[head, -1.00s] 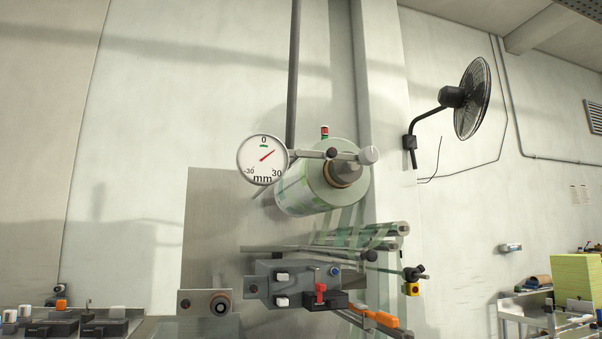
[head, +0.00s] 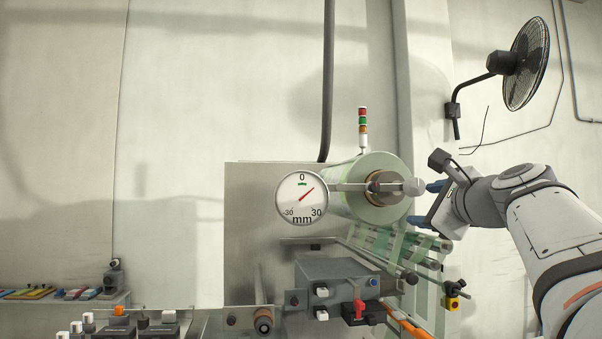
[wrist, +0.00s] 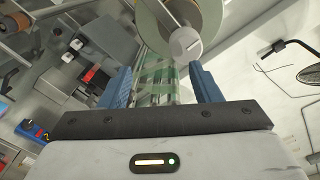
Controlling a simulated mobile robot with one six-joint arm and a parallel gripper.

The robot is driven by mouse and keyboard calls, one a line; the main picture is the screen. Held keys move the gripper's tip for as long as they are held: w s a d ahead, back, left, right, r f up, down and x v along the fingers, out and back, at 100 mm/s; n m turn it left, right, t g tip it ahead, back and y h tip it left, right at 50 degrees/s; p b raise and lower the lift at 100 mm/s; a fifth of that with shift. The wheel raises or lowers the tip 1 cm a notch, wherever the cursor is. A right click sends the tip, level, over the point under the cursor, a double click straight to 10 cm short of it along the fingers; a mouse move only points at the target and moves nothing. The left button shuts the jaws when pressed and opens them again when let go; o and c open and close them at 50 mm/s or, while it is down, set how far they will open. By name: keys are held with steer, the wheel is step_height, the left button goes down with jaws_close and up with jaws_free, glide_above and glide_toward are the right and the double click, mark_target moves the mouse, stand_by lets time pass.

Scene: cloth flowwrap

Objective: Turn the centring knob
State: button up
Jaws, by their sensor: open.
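The centring knob (head: 413,187) is a pale round knob at the end of the bar across the film reel (head: 372,170). My gripper (head: 425,203) is open and empty, just right of the knob in the head view. Its blue fingers (wrist: 160,70) are apart in the wrist view, with nothing between them but background film. The round mm dial (head: 302,198) has its red needle pointing up and right, between 0 and 30, off the green mark.
Below the reel are rollers with striped green film (head: 390,243) and a grey control box (head: 335,275) with a red switch (head: 360,306). A signal lamp (head: 363,125) stands behind the reel. A black wall fan (head: 525,62) is at the upper right. Bare wall lies left of the machine.

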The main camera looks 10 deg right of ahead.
mark_target(411, 188)
steer(key=shift+s+d+r+m, duration=0.1)
steer(key=shift+d+r+m, duration=0.1)
steer(key=shift+r, duration=0.45)
steer(key=shift+d+r+m, duration=0.1)
steer(key=shift+d+r, duration=0.1)
steer(key=shift+r, duration=0.4)
steer(key=shift+r+t, duration=0.3)
steer(key=shift+r, duration=0.05)
steer(key=w+p, duration=0.2)
steer(key=w, duration=0.5)
steer(key=shift+w+a+p, duration=0.1)
steer(key=shift+w+p, duration=0.25)
steer(key=shift+p, duration=0.05)
steer(key=shift+f, duration=0.1)
steer(key=shift+c, duration=0.5)
